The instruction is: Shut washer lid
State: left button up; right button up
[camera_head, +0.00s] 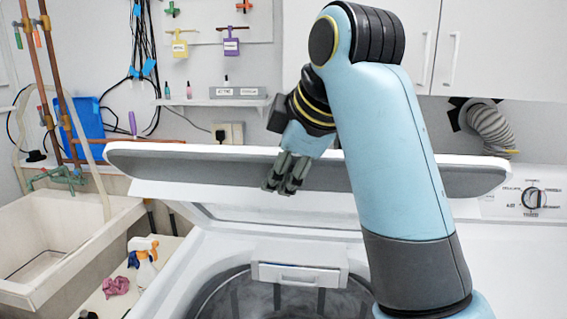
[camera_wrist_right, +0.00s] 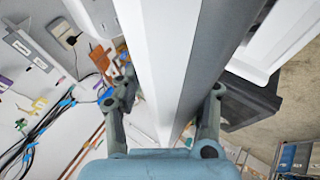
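The washer lid (camera_head: 400,172) is a long white panel with a grey inner face. It stands raised and tilted above the open drum (camera_head: 240,295) of the white washer (camera_head: 510,240). My right gripper (camera_head: 283,188) points down at the lid's middle, in front of its face. In the right wrist view, the lid (camera_wrist_right: 165,60) runs between the two spread fingers of my right gripper (camera_wrist_right: 168,90), which is open. I cannot tell whether a finger touches the lid. My right arm hides part of the lid and drum. My left gripper is not in view.
A utility sink (camera_head: 60,240) stands at the left. A spray bottle (camera_head: 143,262) and pink cloth (camera_head: 116,286) lie beside the washer. A small shelf (camera_head: 215,101) and white cabinets (camera_head: 490,50) are on the back wall. The washer's dial (camera_head: 534,198) is at the right.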

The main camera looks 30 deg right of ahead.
jog(key=shift+o, duration=0.7)
jog(key=shift+w+r, duration=0.1)
jog(key=shift+d, duration=0.1)
